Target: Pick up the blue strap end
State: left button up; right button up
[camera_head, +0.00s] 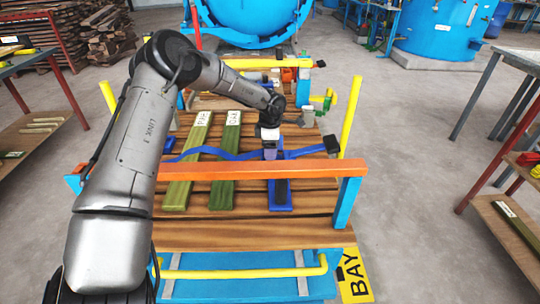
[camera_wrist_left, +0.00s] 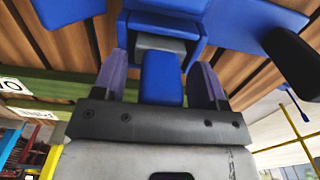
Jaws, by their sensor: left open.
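A blue strap (camera_head: 305,152) runs across the load of wooden boards, with a black piece (camera_head: 332,143) at its right end. A blue piece with a dark middle (camera_head: 281,206) lies on the boards below my left gripper (camera_head: 270,148). In the left wrist view, a blue tab (camera_wrist_left: 162,78) projects from a blue buckle-like block with a grey part (camera_wrist_left: 160,43). The tab lies between the two purple fingers of my left gripper (camera_wrist_left: 162,82), which are apart and do not visibly grip it. My right gripper is not in view.
An orange bar (camera_head: 210,170) crosses the cart's front, with blue and yellow posts (camera_head: 351,117) at its sides. Two labelled green boards (camera_head: 224,165) lie left of my gripper. Tables stand left and right. A blue autoclave (camera_head: 245,18) is behind.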

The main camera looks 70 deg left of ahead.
pick_arm(q)
jog(key=shift+r, duration=0.1)
jog(key=shift+c, duration=0.3)
jog(key=c, duration=1)
